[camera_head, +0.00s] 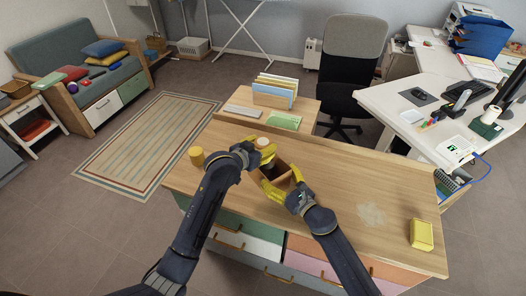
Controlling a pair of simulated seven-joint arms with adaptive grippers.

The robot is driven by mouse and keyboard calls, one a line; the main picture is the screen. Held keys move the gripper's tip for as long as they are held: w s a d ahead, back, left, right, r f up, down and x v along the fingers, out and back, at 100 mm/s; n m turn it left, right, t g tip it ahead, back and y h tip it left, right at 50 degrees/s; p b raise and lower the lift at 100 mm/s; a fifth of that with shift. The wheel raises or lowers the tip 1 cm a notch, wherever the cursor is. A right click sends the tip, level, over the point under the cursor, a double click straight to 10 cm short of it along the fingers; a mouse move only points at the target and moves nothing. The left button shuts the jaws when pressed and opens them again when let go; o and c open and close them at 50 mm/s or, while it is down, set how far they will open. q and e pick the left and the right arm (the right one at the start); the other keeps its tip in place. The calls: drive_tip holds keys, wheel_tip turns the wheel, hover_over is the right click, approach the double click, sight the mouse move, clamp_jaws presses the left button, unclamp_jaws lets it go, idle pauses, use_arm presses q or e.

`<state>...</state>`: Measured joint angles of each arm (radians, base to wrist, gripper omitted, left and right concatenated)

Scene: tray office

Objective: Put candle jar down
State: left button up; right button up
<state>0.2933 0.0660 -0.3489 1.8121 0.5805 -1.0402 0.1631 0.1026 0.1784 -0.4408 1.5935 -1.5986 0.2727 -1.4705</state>
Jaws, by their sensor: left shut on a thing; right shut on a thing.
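A small round jar with a pale top, which looks like the candle jar (263,142), is at my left gripper (262,149). The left gripper's yellow fingers are shut around it, at the back left of a small open wooden box (285,181). Whether the jar touches anything below is hidden by the fingers. My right gripper (282,184) is at the front right of the box, its yellow fingers shut on the box wall. A small dark patch shows inside the box; I cannot tell what it is.
A yellow block (421,235) is at the right end. A folder rack (273,94) and green pad (284,121) are behind. The desk's right half is mostly clear.

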use_arm(q)
drive_tip(key=shift+f, duration=1.15)
drive_tip(key=shift+f, duration=0.1)
drive_tip(key=o, duration=1.4)
drive_tip(key=shift+f, duration=0.15)
drive_tip(key=shift+o, duration=0.2)
drive_tip(key=shift+r, duration=0.2)
drive_tip(key=shift+s+a+r, duration=0.1)
drive_tip(key=shift+s+a, duration=0.05)
drive_tip(key=shift+s, duration=0.05)
drive_tip(key=v, duration=1.1)
drive_tip(key=shift+s, duration=0.25)
drive_tip(key=shift+a, duration=0.15)
use_arm(e)
drive_tip(key=o, duration=0.9)
